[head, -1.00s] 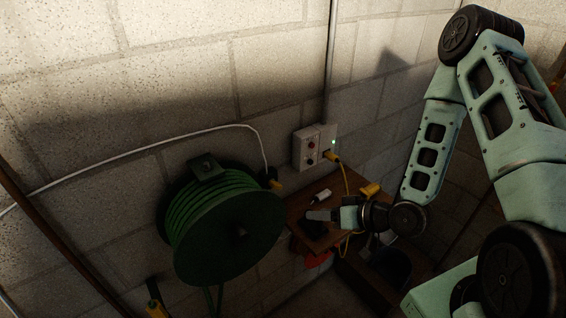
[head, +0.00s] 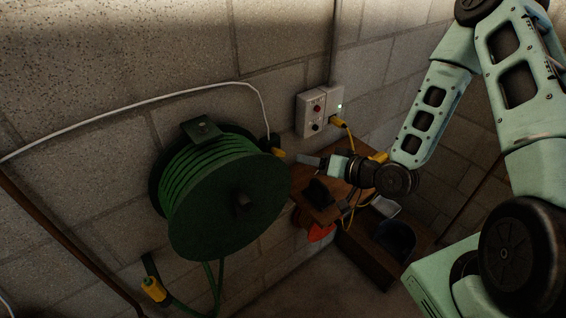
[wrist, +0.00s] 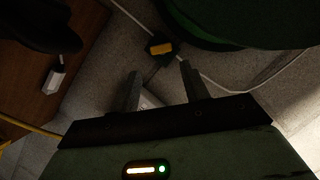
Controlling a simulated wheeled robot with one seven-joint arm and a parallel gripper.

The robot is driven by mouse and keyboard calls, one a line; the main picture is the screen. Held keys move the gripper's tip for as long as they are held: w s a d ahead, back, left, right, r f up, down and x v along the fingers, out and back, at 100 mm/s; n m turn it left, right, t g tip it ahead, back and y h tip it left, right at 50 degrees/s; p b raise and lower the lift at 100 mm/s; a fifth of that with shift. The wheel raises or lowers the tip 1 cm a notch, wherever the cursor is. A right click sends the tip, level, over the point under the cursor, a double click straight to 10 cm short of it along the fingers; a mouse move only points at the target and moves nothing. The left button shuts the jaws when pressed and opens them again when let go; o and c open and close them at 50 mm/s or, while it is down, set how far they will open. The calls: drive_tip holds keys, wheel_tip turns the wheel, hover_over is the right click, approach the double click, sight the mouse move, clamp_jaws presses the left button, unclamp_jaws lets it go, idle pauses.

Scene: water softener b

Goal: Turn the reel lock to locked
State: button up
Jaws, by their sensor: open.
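A green hose reel (head: 230,205) is mounted on the block wall, left of my gripper. A small dark piece with a yellow part (head: 276,151), possibly the reel lock, sits at the reel's upper right. It also shows in the wrist view (wrist: 160,48), with dark and yellow faces; its lock setting cannot be told. My gripper (head: 308,162) is open and a short way right of this piece. In the wrist view my open fingers (wrist: 161,76) point towards it, with a visible gap and nothing held.
A wall socket box (head: 318,112) with a green light is above my gripper. A wooden shelf (head: 320,207) with dark items and yellow cords lies below. A white cable (head: 130,112) runs along the wall. A yellow-ended hose nozzle (head: 153,289) hangs lower left.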

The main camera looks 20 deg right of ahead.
sight(281, 155)
drive_tip(key=p+x, duration=0.1)
drive_tip(key=x, duration=0.3)
drive_tip(key=p+x, duration=0.2)
drive_tip(key=x, duration=0.3)
drive_tip(key=shift+a+r, duration=0.1)
drive_tip(key=shift+r, duration=0.1)
drive_tip(key=shift+w+a+f, duration=0.2)
drive_tip(key=shift+w+f, duration=0.05)
drive_tip(key=shift+w, duration=0.15)
drive_tip(key=c, duration=0.7)
